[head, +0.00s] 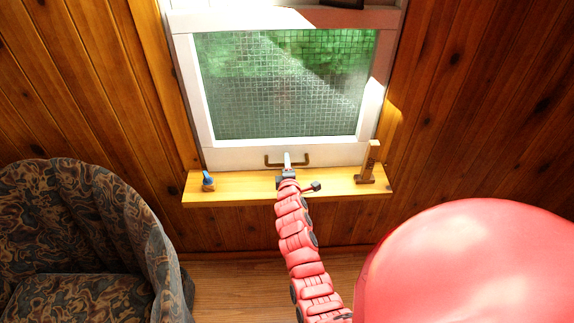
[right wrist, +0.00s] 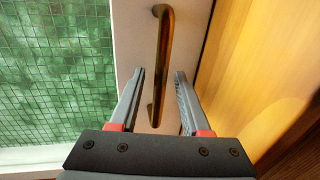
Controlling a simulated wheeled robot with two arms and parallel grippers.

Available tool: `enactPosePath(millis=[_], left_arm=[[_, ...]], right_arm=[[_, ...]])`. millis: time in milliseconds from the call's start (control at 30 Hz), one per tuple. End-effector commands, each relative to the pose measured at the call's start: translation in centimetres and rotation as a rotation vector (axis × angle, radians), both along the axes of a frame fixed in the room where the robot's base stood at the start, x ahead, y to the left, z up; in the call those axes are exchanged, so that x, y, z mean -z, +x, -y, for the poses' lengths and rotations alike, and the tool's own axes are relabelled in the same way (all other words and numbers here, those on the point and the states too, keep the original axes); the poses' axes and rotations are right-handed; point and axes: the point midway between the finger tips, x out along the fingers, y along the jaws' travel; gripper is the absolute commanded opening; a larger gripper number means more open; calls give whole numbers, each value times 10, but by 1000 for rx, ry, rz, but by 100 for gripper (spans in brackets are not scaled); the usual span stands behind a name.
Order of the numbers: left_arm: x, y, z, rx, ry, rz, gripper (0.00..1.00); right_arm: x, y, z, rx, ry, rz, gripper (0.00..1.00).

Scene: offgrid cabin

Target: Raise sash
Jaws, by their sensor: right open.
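The white window sash (head: 205,95) holds wire-patterned glass, and its bottom rail is down at the wooden sill. A brown bar handle (head: 301,164) is fixed to that rail. My right gripper (head: 287,160) is in front of the handle. In the right wrist view, the handle (right wrist: 164,45) passes between the open fingers of my right gripper (right wrist: 160,73), with a gap visible on each side. I cannot tell how deep the bar sits between the fingers. My left gripper is not in view.
The sill (head: 240,190) carries a small blue-topped object (head: 208,181) at its left end and an upright wooden piece (head: 369,163) at its right. A patterned armchair (head: 85,245) stands at the lower left. Some wooden floor (head: 235,290) is clear beside it.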

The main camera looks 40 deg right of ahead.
Motion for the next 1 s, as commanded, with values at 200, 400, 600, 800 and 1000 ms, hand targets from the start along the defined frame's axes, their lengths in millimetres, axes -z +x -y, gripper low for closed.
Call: enactPosePath(millis=[200,400,600,800,1000], left_arm=[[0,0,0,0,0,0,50],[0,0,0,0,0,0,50],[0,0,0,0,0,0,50],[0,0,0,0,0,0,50],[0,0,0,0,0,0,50]], right_arm=[[0,0,0,0,0,0,24],[0,0,0,0,0,0,0],[0,0,0,1,0,-1,0],[0,0,0,1,0,-1,0],[1,-1,0,1,1,-2,0]])
